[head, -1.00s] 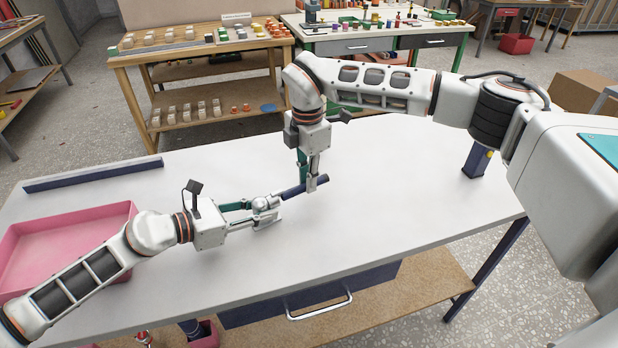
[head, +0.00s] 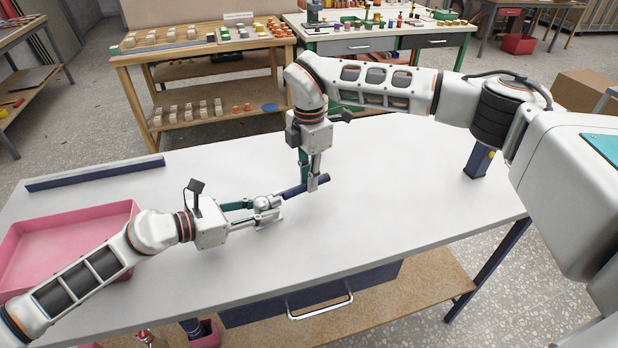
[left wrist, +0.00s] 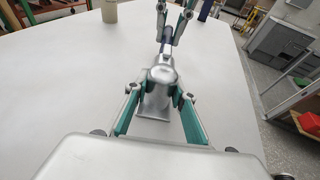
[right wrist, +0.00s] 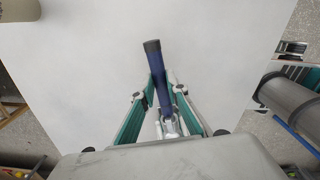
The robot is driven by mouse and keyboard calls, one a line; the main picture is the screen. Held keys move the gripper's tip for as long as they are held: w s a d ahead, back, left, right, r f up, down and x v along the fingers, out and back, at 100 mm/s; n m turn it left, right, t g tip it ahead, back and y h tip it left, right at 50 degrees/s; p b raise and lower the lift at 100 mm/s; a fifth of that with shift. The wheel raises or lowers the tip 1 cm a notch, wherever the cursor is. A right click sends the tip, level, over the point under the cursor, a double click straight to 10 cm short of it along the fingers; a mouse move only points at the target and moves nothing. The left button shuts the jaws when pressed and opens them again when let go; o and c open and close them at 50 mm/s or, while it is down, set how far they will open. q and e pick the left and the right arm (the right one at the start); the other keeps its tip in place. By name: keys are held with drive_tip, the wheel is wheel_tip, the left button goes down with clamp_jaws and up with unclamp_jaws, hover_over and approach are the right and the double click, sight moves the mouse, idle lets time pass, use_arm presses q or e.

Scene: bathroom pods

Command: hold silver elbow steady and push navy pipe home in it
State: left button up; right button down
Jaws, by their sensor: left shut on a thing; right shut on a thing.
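The silver elbow (head: 263,201) sits low over the white table, its rounded body clear in the left wrist view (left wrist: 160,76). My left gripper (head: 268,210) is shut on it from the left. The navy pipe (head: 308,187) slants up and right from the elbow's mouth; its dark far end (right wrist: 152,46) sticks out free in the right wrist view. My right gripper (head: 314,180) reaches down from above and is shut around the pipe. The pipe's near end meets the elbow (right wrist: 171,127), in line with its mouth; how deep it sits is hidden by the fingers.
A pink tray (head: 125,213) stands at the table's left. A long navy strip (head: 95,173) lies along the back left edge. The white tabletop (head: 400,200) around the grippers is clear.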

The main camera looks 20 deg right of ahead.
sight(296, 187)
drive_tip(key=shift+s+a, duration=0.25)
drive_tip(key=shift+a, duration=0.7)
drive_tip(key=shift+s+a, duration=0.25)
drive_tip(key=shift+a, duration=0.65)
idle(0.5)
drive_tip(key=c, duration=1.9)
unclamp_jaws()
drive_tip(key=shift+r, duration=0.1)
wheel_tip(296, 187, up, 12)
use_arm(q)
drive_tip(key=o, duration=1)
